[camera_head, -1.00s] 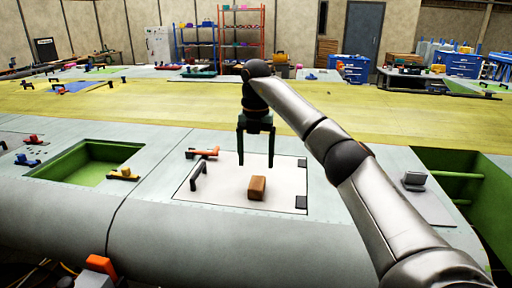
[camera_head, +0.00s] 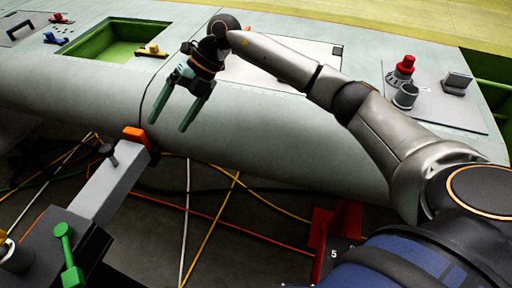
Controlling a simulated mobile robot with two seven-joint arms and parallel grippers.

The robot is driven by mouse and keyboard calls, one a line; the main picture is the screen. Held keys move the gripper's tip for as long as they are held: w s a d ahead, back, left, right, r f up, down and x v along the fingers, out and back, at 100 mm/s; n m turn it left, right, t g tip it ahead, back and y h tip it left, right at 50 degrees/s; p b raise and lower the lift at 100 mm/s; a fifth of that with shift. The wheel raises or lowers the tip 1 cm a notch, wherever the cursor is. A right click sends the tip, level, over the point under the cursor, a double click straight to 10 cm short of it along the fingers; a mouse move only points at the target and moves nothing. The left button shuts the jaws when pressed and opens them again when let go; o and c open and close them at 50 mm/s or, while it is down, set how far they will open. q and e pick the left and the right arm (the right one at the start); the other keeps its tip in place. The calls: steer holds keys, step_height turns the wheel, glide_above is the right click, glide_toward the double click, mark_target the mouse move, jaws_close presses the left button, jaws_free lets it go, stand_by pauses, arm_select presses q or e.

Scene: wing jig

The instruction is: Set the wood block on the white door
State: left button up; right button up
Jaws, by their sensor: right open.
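The white door (camera_head: 305,48) is a pale panel set in the grey wing surface at the top middle, partly covered by my right arm. I cannot make out the wood block; my arm may be hiding it. My right gripper (camera_head: 168,126) is open, its two dark green fingers apart with nothing between them. It hangs left of the door, its fingertips over the wing's curved front in the picture. My left gripper is not in view.
A green-lined opening (camera_head: 105,42) with a yellow clamp (camera_head: 152,51) lies left. A red-topped part (camera_head: 404,66) and a grey cup (camera_head: 405,96) stand right. Below the wing are an orange-tipped grey bar (camera_head: 108,188), a red stand (camera_head: 335,235) and loose floor cables.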

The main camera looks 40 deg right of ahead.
steer(key=s+a+r+n+g+y, duration=0.25)
steer(key=s+a+y, duration=0.35)
steer(key=s+a, duration=0.45)
steer(key=s+a+r+m+t+y, duration=0.3)
steer(key=a+r+m+t+y, duration=0.15)
steer(key=r+y, duration=0.3)
steer(key=w+d+f+m+t+h, duration=0.3)
steer(key=d+f+m+t+h, duration=0.4)
steer(key=m, duration=0.4)
steer(key=w+d+f+m+t+h, duration=0.3)
steer(key=d+f+m+t+h, duration=0.15)
steer(key=f+m+t, duration=0.55)
steer(key=s+d+f+m+g+h, duration=0.4)
steer(key=s+f, duration=0.4)
steer(key=f, duration=0.4)
steer(key=s+d+f+m+g+h, duration=0.4)
steer(key=s+f, duration=0.5)
steer(key=f, duration=0.3)
steer(key=shift+s+d+m+g, duration=0.15)
steer(key=shift+d+m+g, duration=0.2)
steer(key=shift+m+g, duration=0.65)
